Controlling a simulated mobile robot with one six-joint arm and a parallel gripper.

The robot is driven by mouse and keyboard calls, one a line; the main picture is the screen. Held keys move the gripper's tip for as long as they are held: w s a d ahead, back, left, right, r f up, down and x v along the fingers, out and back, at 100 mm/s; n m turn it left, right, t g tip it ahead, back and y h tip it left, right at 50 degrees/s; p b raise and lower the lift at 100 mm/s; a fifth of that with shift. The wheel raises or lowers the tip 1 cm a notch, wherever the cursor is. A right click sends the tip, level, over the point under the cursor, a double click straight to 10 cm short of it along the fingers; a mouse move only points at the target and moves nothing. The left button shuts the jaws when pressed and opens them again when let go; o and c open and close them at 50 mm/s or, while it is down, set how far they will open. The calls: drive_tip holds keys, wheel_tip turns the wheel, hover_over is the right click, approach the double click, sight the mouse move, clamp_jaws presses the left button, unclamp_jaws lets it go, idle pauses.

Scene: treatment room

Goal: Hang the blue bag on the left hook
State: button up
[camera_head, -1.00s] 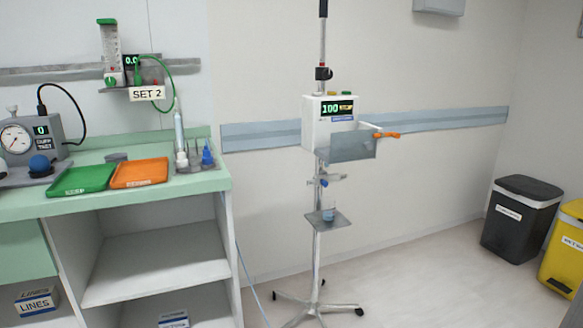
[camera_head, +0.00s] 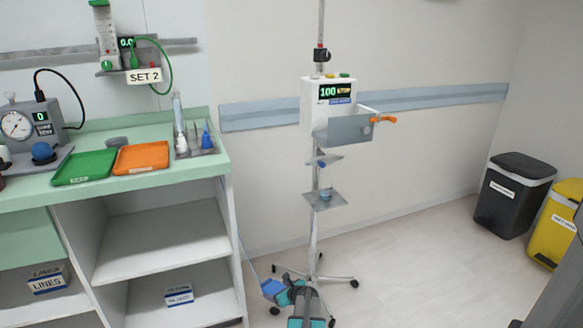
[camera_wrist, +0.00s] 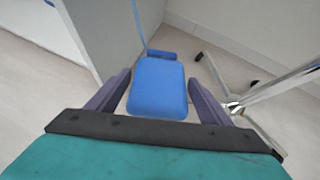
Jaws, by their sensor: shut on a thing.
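My gripper (camera_head: 283,290) is low in front of the pole's wheeled foot in the head view. In the wrist view, its dark fingers (camera_wrist: 158,82) are on either side of a rounded blue thing (camera_wrist: 157,98), shut on it. The blue thing also shows in the head view (camera_head: 271,287), with a thin light-blue line running up from it along the cabinet side. I cannot tell for sure that it is the blue bag. The metal pole (camera_head: 314,235) stands upright; its top is cut off, and no hook shows in the head view.
A white pump box (camera_head: 315,96) with a grey tray and orange clamp (camera_head: 383,119) is on the pole, above a small shelf (camera_head: 325,205). The green-topped cabinet (camera_head: 226,168) is left. Black (camera_head: 511,205) and yellow (camera_head: 556,231) bins are right. Floor between is clear.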

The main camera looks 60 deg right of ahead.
drive_tip(key=w+d+r+n+g+y+p, duration=0.2)
drive_tip(key=w+r+n+p, duration=0.35)
drive_tip(key=r, duration=1.25)
drive_tip(key=w+d+r+n+g+y+p, duration=0.1)
drive_tip(key=w+r+n+g+y+p, duration=0.15)
drive_tip(key=r+n+p, duration=1.1)
drive_tip(key=w+d+r+g+y+p, duration=0.1)
drive_tip(key=w+d+r+g+p, duration=0.2)
drive_tip(key=r, duration=2)
drive_tip(key=s+r+n+h+p, duration=0.1)
drive_tip(key=s+r+n+p, duration=0.2)
drive_tip(key=r, duration=1.8)
drive_tip(key=s+a+r+n+t+h+p, duration=0.1)
drive_tip(key=s+r+n+p, duration=0.2)
drive_tip(key=r+p, duration=1)
drive_tip(key=s+a+r+n+t+h+p, duration=0.1)
drive_tip(key=s+r+n+p, duration=0.2)
drive_tip(key=r, duration=2.6)
drive_tip(key=s+p, duration=0.5)
drive_tip(key=shift+s+a+n+h, duration=0.2)
drive_tip(key=shift+s+n+h, duration=0.1)
drive_tip(key=shift+s+h, duration=0.05)
drive_tip(key=shift+w+d, duration=0.2)
drive_tip(key=shift+w, duration=0.05)
drive_tip(key=w+d+f+b, duration=0.1)
drive_tip(key=w+d+b, duration=0.1)
drive_tip(key=w+d, duration=0.3)
drive_tip(key=shift+w+d+f, duration=0.2)
drive_tip(key=shift+w+f, duration=0.2)
drive_tip(key=shift+w, duration=0.7)
